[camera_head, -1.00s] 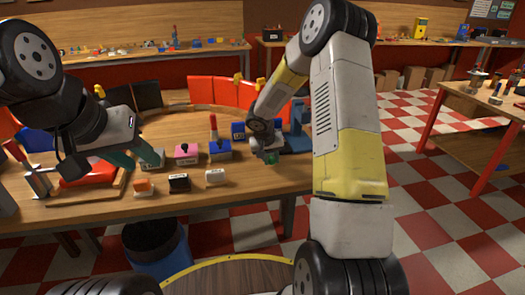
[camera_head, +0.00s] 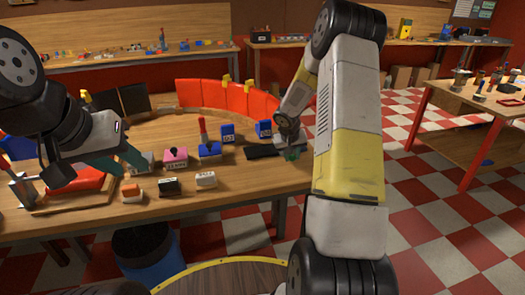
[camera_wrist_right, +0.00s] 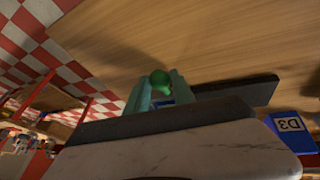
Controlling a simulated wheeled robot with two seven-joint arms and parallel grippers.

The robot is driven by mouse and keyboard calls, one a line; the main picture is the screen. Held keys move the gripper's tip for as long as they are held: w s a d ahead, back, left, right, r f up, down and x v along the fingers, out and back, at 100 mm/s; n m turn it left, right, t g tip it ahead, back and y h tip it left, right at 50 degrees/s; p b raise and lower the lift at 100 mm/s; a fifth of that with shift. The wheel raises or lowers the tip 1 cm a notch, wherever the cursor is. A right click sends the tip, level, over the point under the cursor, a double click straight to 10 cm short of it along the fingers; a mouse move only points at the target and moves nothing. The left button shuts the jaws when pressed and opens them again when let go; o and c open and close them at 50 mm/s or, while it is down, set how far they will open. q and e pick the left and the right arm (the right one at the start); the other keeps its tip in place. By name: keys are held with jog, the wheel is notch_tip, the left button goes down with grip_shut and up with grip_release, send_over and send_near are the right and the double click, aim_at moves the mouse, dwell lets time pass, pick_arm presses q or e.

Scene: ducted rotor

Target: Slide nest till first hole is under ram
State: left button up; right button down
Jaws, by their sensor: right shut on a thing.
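My right gripper (camera_head: 291,152) is low over the right end of the table in the head view. Its teal fingers (camera_wrist_right: 156,92) are shut on a green round-topped piece in the wrist view, with a small patch of blue between them. The green piece (camera_wrist_right: 160,79) seems to be the nest's handle; the nest itself is mostly hidden. A flat black slab (camera_head: 262,151), perhaps its track, lies left of the gripper and also shows in the wrist view (camera_wrist_right: 238,91). I cannot make out the ram; my right arm covers that area. My left gripper (camera_head: 125,162) hovers at the table's left; its opening is unclear.
A blue block marked D3 (camera_wrist_right: 292,130) stands beside the slab. Left of it are another blue block (camera_head: 228,132), a blue block with a red handle (camera_head: 209,148) and a pink block (camera_head: 175,156). Orange, black and white blocks line the front. Bare wood lies ahead.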

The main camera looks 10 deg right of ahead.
jog(key=d, duration=0.2)
jog(key=shift+d, duration=0.35)
jog(key=c, duration=1.1)
grip_release()
jog(key=shift+a, duration=0.1)
jog(key=v, duration=0.7)
jog(key=shift+r, duration=0.4)
